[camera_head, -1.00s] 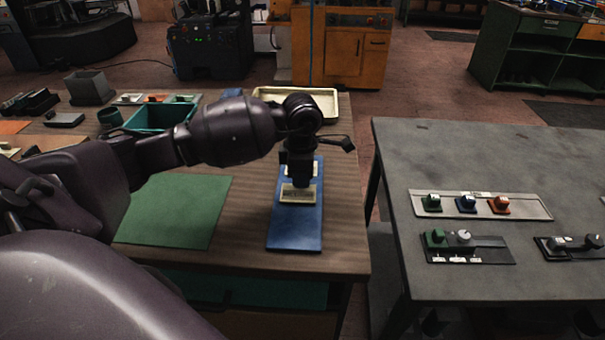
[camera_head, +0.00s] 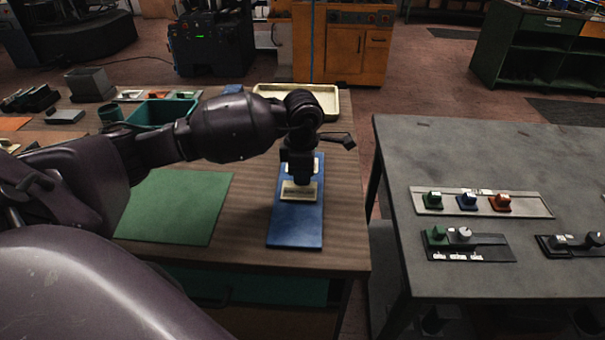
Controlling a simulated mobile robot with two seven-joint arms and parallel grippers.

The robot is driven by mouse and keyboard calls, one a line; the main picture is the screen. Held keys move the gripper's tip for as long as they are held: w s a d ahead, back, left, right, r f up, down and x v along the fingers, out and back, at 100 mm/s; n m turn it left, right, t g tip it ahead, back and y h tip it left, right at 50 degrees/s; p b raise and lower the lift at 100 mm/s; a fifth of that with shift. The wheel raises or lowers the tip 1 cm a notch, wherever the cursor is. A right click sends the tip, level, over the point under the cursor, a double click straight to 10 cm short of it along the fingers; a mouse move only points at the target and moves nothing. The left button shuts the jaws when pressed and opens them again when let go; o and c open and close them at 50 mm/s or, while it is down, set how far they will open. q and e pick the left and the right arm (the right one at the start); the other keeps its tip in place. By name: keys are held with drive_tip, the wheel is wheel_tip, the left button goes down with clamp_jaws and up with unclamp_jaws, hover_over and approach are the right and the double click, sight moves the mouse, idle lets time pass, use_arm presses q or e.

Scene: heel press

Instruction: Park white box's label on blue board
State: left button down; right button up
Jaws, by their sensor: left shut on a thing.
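The blue board (camera_head: 297,229) lies flat on the wooden table near its right edge. My left gripper (camera_head: 299,182) points down over the middle of the board and is shut on a small pale label (camera_head: 299,193). The label is at or just above the board's surface; I cannot tell if it touches. Another pale piece shows partly behind the gripper on the board's far half. I cannot make out which object is the white box. My right gripper is not in view.
A green mat (camera_head: 176,207) lies left of the board. A cream tray (camera_head: 322,97) and a teal bin (camera_head: 160,112) stand behind. A grey table (camera_head: 480,155) with switch panels is to the right, across a gap.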

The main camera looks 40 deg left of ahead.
use_arm(q)
drive_tip(key=shift+f, duration=0.45)
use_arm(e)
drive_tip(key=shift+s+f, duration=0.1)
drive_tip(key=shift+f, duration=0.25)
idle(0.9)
use_arm(q)
drive_tip(key=c, duration=0.7)
unclamp_jaws()
drive_tip(key=shift+c, duration=0.2)
drive_tip(key=shift+r, duration=0.15)
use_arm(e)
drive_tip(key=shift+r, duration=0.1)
use_arm(q)
drive_tip(key=shift+r, duration=0.55)
drive_tip(key=shift+r+p, duration=1.35)
drive_tip(key=shift+r, duration=1.6)
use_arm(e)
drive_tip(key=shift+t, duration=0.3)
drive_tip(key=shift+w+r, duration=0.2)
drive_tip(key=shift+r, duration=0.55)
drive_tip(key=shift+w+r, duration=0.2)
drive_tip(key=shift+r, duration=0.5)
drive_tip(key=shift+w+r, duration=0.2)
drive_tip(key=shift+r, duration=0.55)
